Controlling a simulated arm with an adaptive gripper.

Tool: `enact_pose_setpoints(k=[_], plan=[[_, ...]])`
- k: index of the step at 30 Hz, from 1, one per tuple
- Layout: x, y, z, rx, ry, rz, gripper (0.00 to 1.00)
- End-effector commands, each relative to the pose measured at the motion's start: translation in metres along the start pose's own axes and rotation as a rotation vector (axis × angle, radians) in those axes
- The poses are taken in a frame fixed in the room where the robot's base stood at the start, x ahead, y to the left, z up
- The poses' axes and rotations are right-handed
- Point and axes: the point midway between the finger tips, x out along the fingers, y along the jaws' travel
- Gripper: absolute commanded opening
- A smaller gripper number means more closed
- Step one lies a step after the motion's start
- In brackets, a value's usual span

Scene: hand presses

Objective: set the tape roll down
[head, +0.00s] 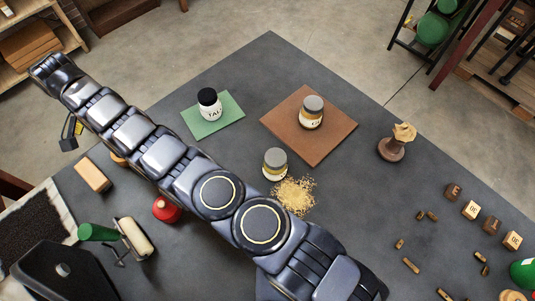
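My arm crosses the head view from lower right to upper left. A small dark part with a yellow mark (70,133) hangs beyond the arm's far side at the left and looks like part of my gripper. Its fingertips and anything between them are hidden or too small to tell. I cannot make out a tape roll for certain. A small orange-tan edge (118,160) shows under the arm, mostly hidden, and I cannot tell what it is.
The dark table (270,65) holds a green mat (228,124) and a brown board (337,128), each bearing a jar. A third jar (275,163) stands by spilled grains (294,196).

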Motion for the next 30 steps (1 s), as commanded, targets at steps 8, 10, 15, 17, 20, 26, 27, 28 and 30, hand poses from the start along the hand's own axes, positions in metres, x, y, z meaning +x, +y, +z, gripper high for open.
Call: enact_pose_setpoints(k=[8, 10, 15, 17, 20, 26, 27, 28, 30], plan=[[-0.062, 0.063, -0.048, 0.011, 0.001, 0.02, 1.0], [-0.086, 0.094, -0.061, 0.014, -0.003, 0.029, 1.0], [-0.138, 0.175, -0.074, 0.017, -0.019, 0.046, 1.0], [-0.155, 0.205, -0.072, 0.018, -0.025, 0.05, 1.0], [-0.179, 0.254, -0.062, 0.02, -0.04, 0.056, 1.0], [-0.214, 0.347, -0.018, 0.024, -0.068, 0.055, 1.0], [-0.219, 0.364, -0.005, 0.024, -0.077, 0.055, 1.0], [-0.223, 0.376, 0.005, 0.025, -0.08, 0.053, 1.0], [-0.228, 0.402, 0.031, 0.024, -0.093, 0.05, 1.0]])
